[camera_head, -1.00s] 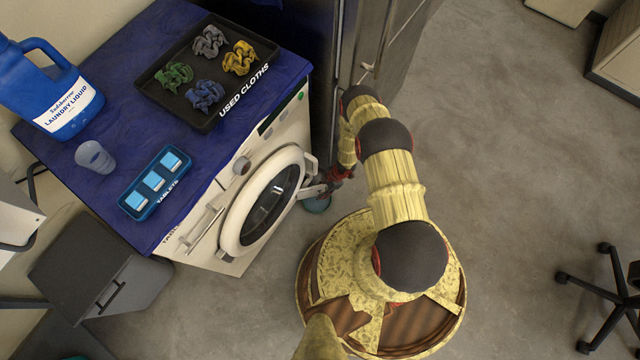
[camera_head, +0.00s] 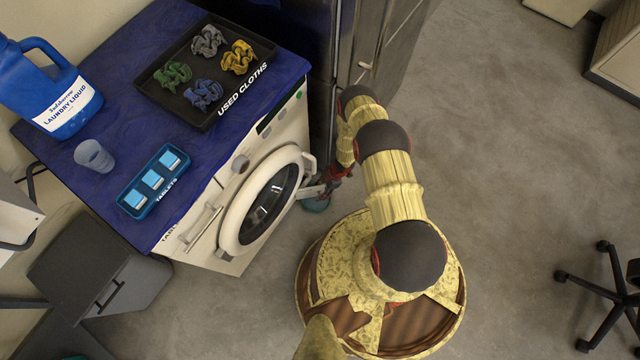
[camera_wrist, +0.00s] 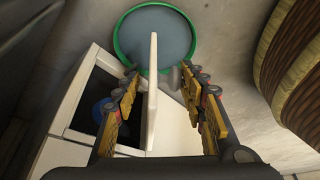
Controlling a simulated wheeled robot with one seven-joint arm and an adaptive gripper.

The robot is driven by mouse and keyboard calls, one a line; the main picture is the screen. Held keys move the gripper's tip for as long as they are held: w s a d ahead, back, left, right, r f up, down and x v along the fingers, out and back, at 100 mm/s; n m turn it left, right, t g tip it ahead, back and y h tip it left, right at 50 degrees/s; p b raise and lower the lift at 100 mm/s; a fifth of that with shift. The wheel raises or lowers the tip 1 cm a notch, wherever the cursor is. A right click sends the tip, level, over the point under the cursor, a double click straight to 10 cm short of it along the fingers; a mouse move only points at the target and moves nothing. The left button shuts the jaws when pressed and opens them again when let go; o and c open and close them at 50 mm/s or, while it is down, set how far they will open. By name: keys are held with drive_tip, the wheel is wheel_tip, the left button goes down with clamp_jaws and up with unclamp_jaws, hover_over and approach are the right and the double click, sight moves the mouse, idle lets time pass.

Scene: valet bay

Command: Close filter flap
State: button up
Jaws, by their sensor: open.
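The filter flap (camera_wrist: 153,80) is a white panel. In the wrist view it stands edge-on, swung out from the white washing machine front (camera_wrist: 62,158). Left of it is a dark square opening (camera_wrist: 88,92) with a blue round part (camera_wrist: 102,108) inside, partly hidden by a finger. My gripper (camera_wrist: 168,100) is open, with one finger on each side of the flap; I cannot tell whether either touches it. In the head view my gripper (camera_head: 322,189) is low beside the front of the washing machine (camera_head: 222,262), and the flap is hard to make out.
The round machine door (camera_head: 236,222) is beside my gripper. A dark metal cabinet (camera_head: 385,35) stands behind. Floor at right is clear up to a chair (camera_head: 605,290).

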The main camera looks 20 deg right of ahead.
drive_tip(key=shift+d, duration=0.1)
drive_tip(key=shift+w+d+r, duration=0.1)
drive_tip(key=shift+r, duration=0.15)
drive_tip(key=v, duration=0.7)
